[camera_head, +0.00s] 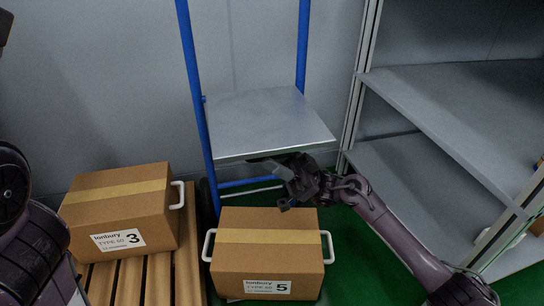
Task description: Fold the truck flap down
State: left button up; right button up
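The truck has a blue tube frame (188,75) standing against the back wall. Its flap is a flat grey metal plate (262,118) that lies about level between the blue uprights. My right gripper (270,172) is at the flap's front edge, low and right of its middle, with its dark fingers close under the edge. I cannot tell whether it touches the flap or whether its fingers are apart. My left gripper is out of view; only parts of my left arm show at the left edge.
A brown box marked 5 (268,255) with white handles sits below the flap and my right gripper. A box marked 3 (122,205) sits on wooden slats (158,280) at left. Grey shelves (425,172) stand at right. Green floor (350,265) shows between.

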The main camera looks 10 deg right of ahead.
jog(key=shift+d+f, duration=0.2)
jog(key=shift+d, duration=0.1)
jog(key=v, duration=0.7)
dwell(0.3)
